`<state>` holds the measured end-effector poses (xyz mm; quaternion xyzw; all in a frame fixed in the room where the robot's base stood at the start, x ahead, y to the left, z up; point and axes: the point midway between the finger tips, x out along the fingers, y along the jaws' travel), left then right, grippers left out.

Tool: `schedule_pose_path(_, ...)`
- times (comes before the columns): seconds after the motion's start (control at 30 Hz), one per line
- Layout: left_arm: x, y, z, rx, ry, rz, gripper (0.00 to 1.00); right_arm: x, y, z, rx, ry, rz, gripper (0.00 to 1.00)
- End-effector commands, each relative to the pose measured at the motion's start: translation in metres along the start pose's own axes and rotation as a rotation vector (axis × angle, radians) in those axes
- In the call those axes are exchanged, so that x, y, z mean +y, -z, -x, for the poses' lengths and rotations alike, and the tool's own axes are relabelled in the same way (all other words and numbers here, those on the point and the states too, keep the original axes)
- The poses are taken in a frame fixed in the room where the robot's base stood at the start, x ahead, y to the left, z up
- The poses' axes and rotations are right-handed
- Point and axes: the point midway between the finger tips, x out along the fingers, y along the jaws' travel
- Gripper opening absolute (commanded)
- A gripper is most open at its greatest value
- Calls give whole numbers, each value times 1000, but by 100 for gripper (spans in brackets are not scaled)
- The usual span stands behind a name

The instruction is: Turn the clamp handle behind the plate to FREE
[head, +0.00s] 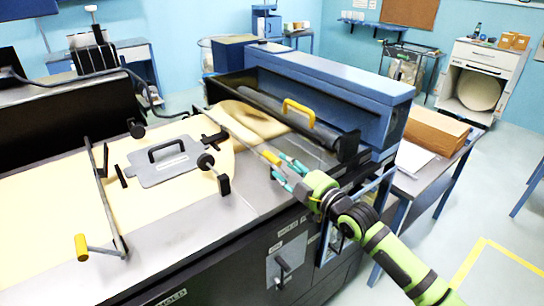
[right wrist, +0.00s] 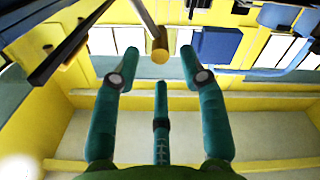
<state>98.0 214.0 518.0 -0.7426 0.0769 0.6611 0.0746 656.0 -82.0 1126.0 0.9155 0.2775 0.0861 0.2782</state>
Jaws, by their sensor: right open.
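The grey plate (head: 165,165) with a black grip lies on the cream sheet on the machine bed. Behind it, a long thin bar runs toward the right and ends in a small yellow handle (head: 271,157). My right gripper (head: 281,169) is open just in front of this handle. In the right wrist view, the yellow handle (right wrist: 159,45) on its grey rod shows between and slightly beyond the open fingertips (right wrist: 159,62), with no visible contact. I cannot read any FREE mark. My left gripper is not in view.
Another clamp bar with a yellow handle (head: 82,247) lies at the front left. A cover with a yellow grip (head: 298,107) stands behind my right gripper, before the blue housing (head: 335,80). Black clamp parts (head: 208,162) sit right of the plate.

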Motion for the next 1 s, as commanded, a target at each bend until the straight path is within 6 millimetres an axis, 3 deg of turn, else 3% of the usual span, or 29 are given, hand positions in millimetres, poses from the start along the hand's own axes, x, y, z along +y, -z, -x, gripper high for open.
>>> schedule_pose_path(0.2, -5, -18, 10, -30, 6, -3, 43, 1, 2, -30, -1, 0, -1, 43)
schedule_pose_path(0.4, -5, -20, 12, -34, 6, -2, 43, -1, 1, -53, -1, 2, -1, 43)
schedule_pose_path(0.87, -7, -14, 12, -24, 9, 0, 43, -1, 0, -64, -2, 1, -1, 43)
schedule_pose_path(1.0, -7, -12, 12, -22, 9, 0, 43, -1, 0, -64, -2, 1, -1, 0)
